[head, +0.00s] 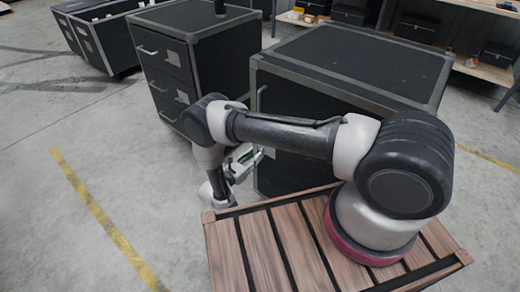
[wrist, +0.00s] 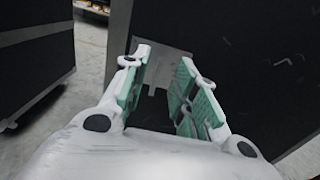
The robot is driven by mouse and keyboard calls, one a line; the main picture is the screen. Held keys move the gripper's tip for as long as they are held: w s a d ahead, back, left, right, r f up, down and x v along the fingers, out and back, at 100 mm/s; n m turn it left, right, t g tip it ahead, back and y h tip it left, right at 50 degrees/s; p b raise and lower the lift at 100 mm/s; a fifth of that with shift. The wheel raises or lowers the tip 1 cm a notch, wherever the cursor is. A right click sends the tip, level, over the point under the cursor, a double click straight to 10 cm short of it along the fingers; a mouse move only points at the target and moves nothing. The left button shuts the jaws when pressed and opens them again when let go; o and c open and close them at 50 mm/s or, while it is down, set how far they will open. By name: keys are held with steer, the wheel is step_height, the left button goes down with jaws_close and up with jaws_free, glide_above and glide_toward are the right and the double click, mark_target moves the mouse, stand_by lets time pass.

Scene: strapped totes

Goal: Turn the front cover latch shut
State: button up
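My gripper (head: 248,162) is beside the front of the nearest black cabinet (head: 350,68) in the head view. In the wrist view my gripper (wrist: 162,62) is open, its two green-padded fingers spread apart. A grey plate (wrist: 168,64) on the dark front panel (wrist: 235,50) shows between and beyond the fingertips. It may be the latch or its mounting plate; I cannot tell. A small dark shape sits at its lower edge, between the fingers. I see no clear contact. In the head view my arm and gripper hide that part of the front.
A second black cabinet (head: 190,60) with metal handles stands to the left, with a gap between. My wooden-slatted deck is at the bottom. Open floor (head: 60,190) with a yellow line (head: 105,222) lies to the left. Shelving (head: 470,62) stands at the back right.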

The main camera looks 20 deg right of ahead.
steer(key=x, duration=0.6)
steer(key=shift+d, duration=0.1)
jaws_close()
